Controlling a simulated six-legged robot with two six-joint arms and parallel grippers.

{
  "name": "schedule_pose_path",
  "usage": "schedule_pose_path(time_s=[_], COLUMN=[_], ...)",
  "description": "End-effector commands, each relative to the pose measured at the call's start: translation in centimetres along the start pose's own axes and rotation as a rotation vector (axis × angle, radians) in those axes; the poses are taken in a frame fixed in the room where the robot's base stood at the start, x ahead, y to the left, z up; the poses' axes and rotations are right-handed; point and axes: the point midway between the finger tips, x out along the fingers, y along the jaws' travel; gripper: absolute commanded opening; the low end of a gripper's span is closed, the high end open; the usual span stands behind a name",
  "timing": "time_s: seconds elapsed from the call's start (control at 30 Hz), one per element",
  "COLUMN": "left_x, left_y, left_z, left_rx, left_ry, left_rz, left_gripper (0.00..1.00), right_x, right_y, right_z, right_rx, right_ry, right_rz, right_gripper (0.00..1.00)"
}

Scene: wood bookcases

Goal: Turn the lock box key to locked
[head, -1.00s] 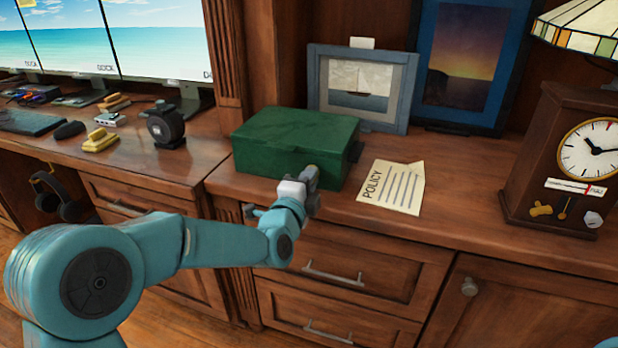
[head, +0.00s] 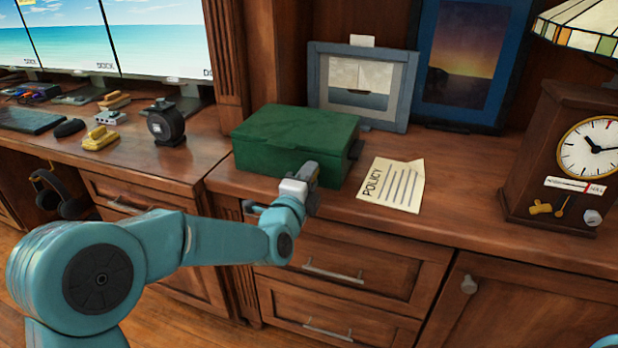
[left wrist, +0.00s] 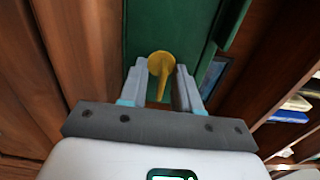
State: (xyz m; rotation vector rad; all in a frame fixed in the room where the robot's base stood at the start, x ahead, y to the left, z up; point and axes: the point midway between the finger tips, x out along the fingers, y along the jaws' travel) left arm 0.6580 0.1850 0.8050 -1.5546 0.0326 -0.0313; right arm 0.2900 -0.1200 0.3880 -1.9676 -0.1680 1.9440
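The green lock box (head: 290,135) sits shut on the wooden counter at the middle of the head view. My left gripper (head: 311,172) is at its front face, and its fingers hide the lock there. In the left wrist view a yellow key (left wrist: 160,78) stands out from the green front with a round yellow part at its far end. The two fingers of my left gripper (left wrist: 161,85) lie on either side of it, with narrow gaps showing, so it looks open around the key. My right gripper does not show.
A policy paper (head: 393,185) lies right of the box. Framed pictures (head: 360,88) stand behind it, and a clock (head: 560,155) stands at the right. A tape dispenser (head: 166,124) is on the desk at left. Drawers are below the counter's front edge.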

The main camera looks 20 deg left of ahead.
Motion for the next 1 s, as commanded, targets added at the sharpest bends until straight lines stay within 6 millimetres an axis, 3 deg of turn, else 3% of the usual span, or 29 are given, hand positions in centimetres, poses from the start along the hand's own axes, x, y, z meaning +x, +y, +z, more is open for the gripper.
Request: schedule_pose_path(time_s=[0.27, 0.7, 0.83, 1.0], left_x=[-1.4, -12.5, -14.7, -16.2], left_y=[-0.2, -0.2, -0.1, -0.1], left_z=[0.0, 0.0, 0.0, 0.0], left_rx=[-0.001, -0.001, -0.001, -0.001], left_ry=[0.0, 0.001, 0.001, 0.0], left_rz=[-0.001, -0.001, 0.0, -0.001], left_gripper=[0.32, 0.32, 0.32, 0.32], right_x=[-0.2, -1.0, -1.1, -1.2], right_y=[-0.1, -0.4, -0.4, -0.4], right_z=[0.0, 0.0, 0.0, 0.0], right_rx=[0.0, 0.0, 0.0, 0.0], right_ry=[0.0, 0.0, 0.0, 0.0], right_rz=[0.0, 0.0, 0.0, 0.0], right_gripper=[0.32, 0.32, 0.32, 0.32])
